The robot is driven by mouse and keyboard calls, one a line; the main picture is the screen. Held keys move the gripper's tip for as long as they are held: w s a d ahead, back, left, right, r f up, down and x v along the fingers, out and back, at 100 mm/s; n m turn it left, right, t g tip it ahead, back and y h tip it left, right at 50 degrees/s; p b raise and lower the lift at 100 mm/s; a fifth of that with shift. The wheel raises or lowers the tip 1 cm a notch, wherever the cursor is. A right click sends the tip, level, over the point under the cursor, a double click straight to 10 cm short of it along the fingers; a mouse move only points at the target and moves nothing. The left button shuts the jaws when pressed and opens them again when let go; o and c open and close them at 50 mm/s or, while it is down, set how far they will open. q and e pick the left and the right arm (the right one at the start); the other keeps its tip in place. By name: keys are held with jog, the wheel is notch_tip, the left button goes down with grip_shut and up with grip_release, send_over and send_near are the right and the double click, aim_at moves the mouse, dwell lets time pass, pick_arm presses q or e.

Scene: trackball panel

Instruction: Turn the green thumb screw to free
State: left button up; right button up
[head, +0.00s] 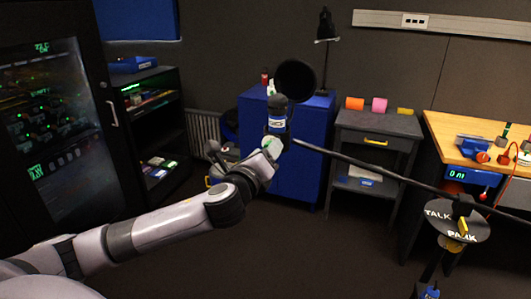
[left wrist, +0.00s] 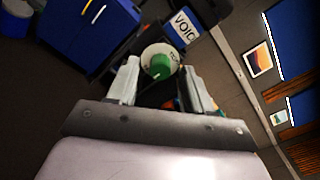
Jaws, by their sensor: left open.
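The green thumb screw (left wrist: 160,66) shows in the left wrist view, on a round white dial with dark lettering too small to read. My left gripper (left wrist: 160,72) is open, with one pale finger on each side of the screw. I cannot tell whether the fingers touch it. In the head view my left gripper (head: 268,149) is at the microphone (head: 277,109), which has a blue label band and a black round screen. The screw is too small or hidden to make out there. My right gripper is not in view.
A black boom (head: 370,172) runs right from the microphone to a dark disc (head: 474,223) marked TALK and PARK, with a yellow pointer. A blue cabinet (head: 306,150) stands behind the gripper. A wooden bench (head: 450,140) is at right. The floor in front is clear.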

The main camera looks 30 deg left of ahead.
pick_arm(q)
jog(key=b+v, duration=0.1)
jog(key=v, duration=0.6)
dwell(0.5)
